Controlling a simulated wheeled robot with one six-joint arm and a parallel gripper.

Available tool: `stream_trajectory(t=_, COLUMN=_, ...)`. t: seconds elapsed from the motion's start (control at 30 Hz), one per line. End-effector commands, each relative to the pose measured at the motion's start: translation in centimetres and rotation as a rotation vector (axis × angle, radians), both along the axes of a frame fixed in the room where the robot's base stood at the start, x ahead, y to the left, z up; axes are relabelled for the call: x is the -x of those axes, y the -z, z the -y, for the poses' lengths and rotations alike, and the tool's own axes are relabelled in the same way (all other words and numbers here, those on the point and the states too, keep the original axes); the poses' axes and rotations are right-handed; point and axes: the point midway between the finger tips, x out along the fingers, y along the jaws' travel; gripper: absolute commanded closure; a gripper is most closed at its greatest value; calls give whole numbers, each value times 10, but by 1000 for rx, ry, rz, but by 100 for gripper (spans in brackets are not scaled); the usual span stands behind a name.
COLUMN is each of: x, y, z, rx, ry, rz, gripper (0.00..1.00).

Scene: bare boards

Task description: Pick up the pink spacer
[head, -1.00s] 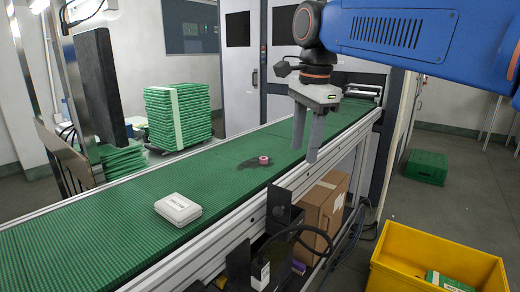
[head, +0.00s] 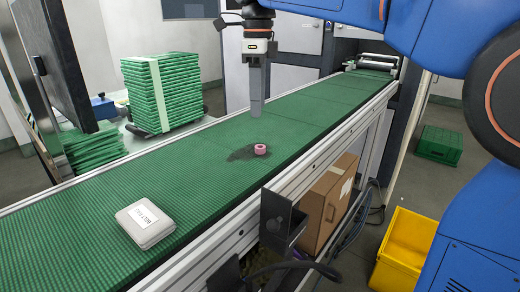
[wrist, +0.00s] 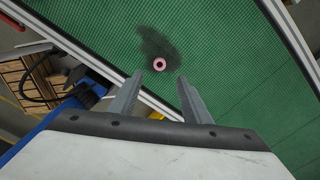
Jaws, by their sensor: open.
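The pink spacer (head: 260,149) is a small ring lying on the green conveyor belt, beside a dark patch. In the wrist view the spacer (wrist: 159,64) shows its dark centre hole and lies beyond the fingertips, roughly in line with the gap between them. My gripper (head: 257,112) points down above the belt, apart from the spacer, which shows just below the fingers in the head view. In the wrist view my gripper (wrist: 158,76) is open, with two grey fingers apart and nothing between them.
A white labelled case (head: 145,224) lies on the belt (head: 190,180) at the near left. A metal rail (head: 325,155) edges the belt. A cardboard box (head: 327,205) is below it, and a yellow bin (head: 403,245) stands on the floor. The belt around the spacer is otherwise clear.

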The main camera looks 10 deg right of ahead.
Motion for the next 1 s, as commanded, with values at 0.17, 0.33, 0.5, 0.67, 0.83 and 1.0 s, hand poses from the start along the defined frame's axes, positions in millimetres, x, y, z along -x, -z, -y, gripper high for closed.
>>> stream_trajectory(t=0.17, x=1, y=32, z=1, rx=1, ry=0, rz=-1, gripper=56)
stream_trajectory(t=0.33, x=0, y=54, z=0, rx=0, ry=-1, rz=0, gripper=56)
stream_trajectory(t=0.5, x=0, y=63, z=1, rx=0, ry=-1, rz=0, gripper=56)
stream_trajectory(t=0.67, x=1, y=79, z=2, rx=1, ry=0, rz=-1, gripper=56)
stream_trajectory(t=0.83, x=0, y=101, z=3, rx=0, ry=0, rz=0, gripper=56)
stream_trajectory(t=1.0, x=0, y=113, z=2, rx=-1, ry=-1, rz=1, gripper=56)
